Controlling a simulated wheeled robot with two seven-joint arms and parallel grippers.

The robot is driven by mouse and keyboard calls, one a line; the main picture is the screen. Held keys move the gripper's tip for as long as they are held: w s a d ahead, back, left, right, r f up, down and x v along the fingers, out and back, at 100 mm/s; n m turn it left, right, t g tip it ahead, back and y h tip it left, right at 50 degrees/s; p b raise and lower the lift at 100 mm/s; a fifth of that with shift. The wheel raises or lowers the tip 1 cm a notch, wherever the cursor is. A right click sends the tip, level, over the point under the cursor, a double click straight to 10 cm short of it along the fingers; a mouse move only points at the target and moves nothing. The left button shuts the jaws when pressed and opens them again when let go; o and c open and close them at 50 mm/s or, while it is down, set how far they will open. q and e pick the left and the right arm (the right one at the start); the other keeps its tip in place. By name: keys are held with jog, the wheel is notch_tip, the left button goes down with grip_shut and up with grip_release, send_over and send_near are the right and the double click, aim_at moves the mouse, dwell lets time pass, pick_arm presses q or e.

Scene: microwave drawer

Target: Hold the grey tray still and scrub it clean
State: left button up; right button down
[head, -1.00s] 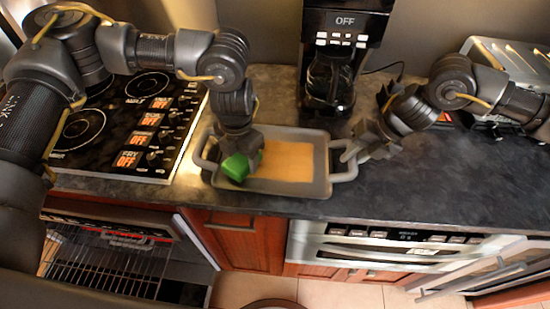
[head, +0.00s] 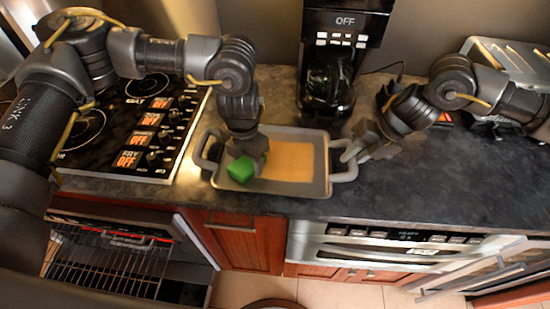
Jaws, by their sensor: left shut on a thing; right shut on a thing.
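The grey tray (head: 225,184) lies on the dark counter, with a handle at each end. An orange-tan patch (head: 292,162) covers the middle and right of its floor. My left gripper (head: 246,160) points down over the left part of the tray, shut on a green sponge (head: 240,170). The sponge is at the tray floor, by the left edge of the patch. My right gripper (head: 352,153) is shut on the tray's right handle (head: 345,177). Its fingertips are small and partly hidden in this view.
A stove (head: 130,130) with lit OFF displays is left of the tray. A coffee maker (head: 338,60) stands behind it, and a toaster (head: 500,60) at the back right. An open oven (head: 110,255) is below left. The counter right of the tray is clear.

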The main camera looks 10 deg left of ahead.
aim_at(275, 172)
pick_arm(q)
jog(key=shift+d, duration=0.75)
jog(key=shift+s+d+f, duration=0.1)
jog(key=shift+d, duration=0.6)
jog(key=shift+s+d+f, duration=0.1)
jog(key=shift+d, duration=0.55)
jog(key=shift+d, duration=0.1)
jog(key=shift+d, duration=1.35)
jog(key=shift+w+d+r, duration=0.1)
jog(key=shift+d+r, duration=0.1)
jog(key=shift+d, duration=0.95)
